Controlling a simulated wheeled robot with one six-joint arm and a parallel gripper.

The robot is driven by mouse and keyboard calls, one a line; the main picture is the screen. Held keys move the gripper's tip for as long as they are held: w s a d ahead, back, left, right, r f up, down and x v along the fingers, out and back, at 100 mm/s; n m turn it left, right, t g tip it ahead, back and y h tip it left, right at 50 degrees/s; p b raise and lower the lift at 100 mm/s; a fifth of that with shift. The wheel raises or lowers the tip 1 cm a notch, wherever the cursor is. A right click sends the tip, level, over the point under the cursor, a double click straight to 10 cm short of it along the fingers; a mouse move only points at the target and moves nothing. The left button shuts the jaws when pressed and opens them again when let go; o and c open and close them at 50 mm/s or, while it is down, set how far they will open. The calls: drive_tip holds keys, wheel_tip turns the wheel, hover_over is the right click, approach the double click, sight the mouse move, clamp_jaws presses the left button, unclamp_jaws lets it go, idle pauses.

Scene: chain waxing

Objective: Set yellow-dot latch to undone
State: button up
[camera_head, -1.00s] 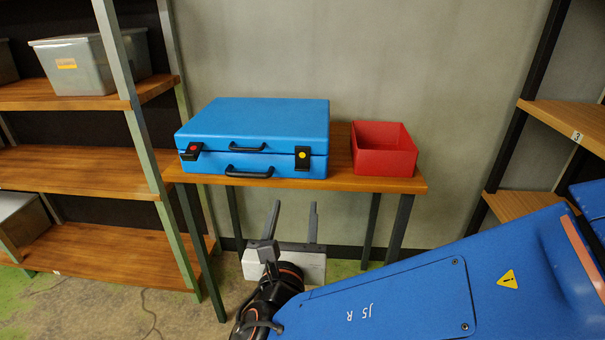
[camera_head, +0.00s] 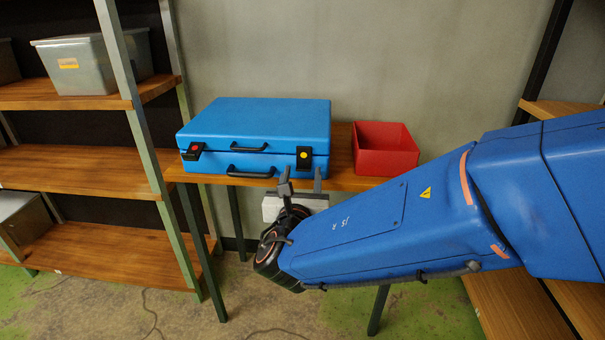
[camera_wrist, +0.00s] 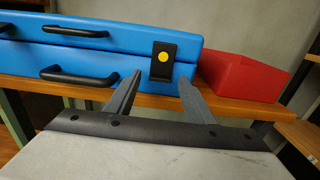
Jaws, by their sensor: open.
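A closed blue case (camera_head: 255,120) lies flat on a wooden table (camera_head: 342,170). The yellow-dot latch (camera_head: 304,160) is a black plate at the right of its front, lying upright and flat across the lid seam. It also shows in the wrist view (camera_wrist: 162,65), just above the space between my fingertips. A red-dot latch (camera_head: 192,152) at the left looks shorter and juts outward. My gripper (camera_head: 301,175) is open and empty, in front of and below the yellow-dot latch. In the wrist view my fingers (camera_wrist: 160,82) point toward the case front, seemingly apart from it.
A red open box (camera_head: 385,160) stands right of the case. Two black handles, on lid (camera_head: 248,149) and base (camera_head: 250,174), are left of the yellow-dot latch. Shelves stand at left (camera_head: 75,165) and right (camera_head: 510,305). The space before the table's left part is clear.

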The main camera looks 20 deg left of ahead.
drive_tip(key=shift+w+a, duration=0.1)
drive_tip(key=shift+w, duration=0.5)
drive_tip(key=c, duration=1)
drive_tip(key=shift+c, duration=0.2)
